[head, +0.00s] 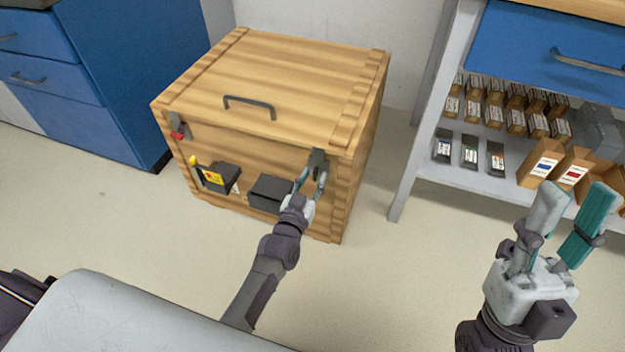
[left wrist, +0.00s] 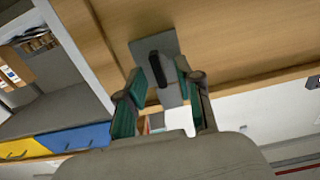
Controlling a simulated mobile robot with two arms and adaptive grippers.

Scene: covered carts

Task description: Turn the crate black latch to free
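The wooden crate (head: 270,75) stands on the floor with its lid closed. Its black latch (head: 318,160) is at the right end of the front, just under the lid edge. In the left wrist view the latch shows as a dark handle (left wrist: 157,70) on a grey plate (left wrist: 165,47). My left gripper (head: 311,177) is at this latch; in the left wrist view its fingers (left wrist: 160,72) are apart, one on each side of the handle, with gaps visible. Contact cannot be told. My right gripper (head: 574,208) is open and empty, away from the crate at the right.
A red-marked latch (head: 179,127) is at the crate's front left. A shelf unit (head: 430,160) with small boxes stands right; blue drawers (head: 130,70) stand left. Floor between is clear.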

